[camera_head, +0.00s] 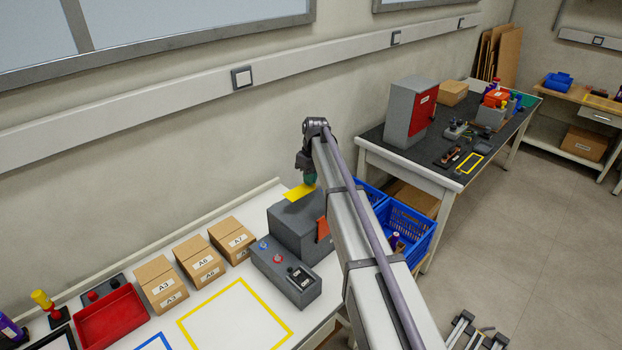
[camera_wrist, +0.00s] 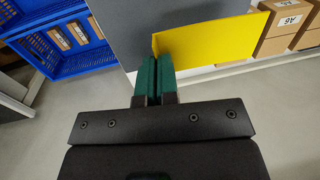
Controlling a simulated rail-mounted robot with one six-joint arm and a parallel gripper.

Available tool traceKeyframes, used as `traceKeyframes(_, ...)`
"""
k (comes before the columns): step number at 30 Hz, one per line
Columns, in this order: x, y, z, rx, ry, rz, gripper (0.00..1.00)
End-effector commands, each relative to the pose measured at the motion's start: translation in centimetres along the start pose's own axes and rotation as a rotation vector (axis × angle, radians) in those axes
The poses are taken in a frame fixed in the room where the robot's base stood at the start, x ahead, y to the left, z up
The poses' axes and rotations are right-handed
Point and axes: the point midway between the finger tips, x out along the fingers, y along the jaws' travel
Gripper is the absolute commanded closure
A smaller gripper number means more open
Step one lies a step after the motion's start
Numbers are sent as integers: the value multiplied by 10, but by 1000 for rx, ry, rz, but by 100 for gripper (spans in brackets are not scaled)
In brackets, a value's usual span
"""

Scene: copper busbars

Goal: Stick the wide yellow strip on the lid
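The wide yellow strip (camera_head: 298,192) is a flat bright-yellow piece at the back of the grey box (camera_head: 297,237) in the head view. In the wrist view the yellow strip (camera_wrist: 212,42) stretches to the right from my fingertips, in front of a grey surface (camera_wrist: 130,22). My gripper (camera_wrist: 156,62) has green fingers nearly together, pinching the strip near one end. In the head view my gripper (camera_head: 310,180) is over the box's grey lid (camera_head: 290,212), partly hidden by my arm. I cannot tell whether the strip touches the lid.
A control box (camera_head: 286,272) with buttons stands in front of the grey box. Several cardboard boxes (camera_head: 197,260) stand to its left, and a red tray (camera_head: 110,317) lies farther left. Blue crates (camera_head: 415,222) are at the right. The yellow-outlined table area (camera_head: 236,315) is clear.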

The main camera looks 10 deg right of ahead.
Motion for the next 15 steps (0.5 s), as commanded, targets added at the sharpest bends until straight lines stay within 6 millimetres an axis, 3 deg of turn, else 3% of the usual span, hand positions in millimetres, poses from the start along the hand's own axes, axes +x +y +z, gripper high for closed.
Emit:
traceKeyframes(9, 43, 6, 0, 0, 0, 0, 100)
traceKeyframes(15, 60, 9, 0, 0, 0, 0, 100)
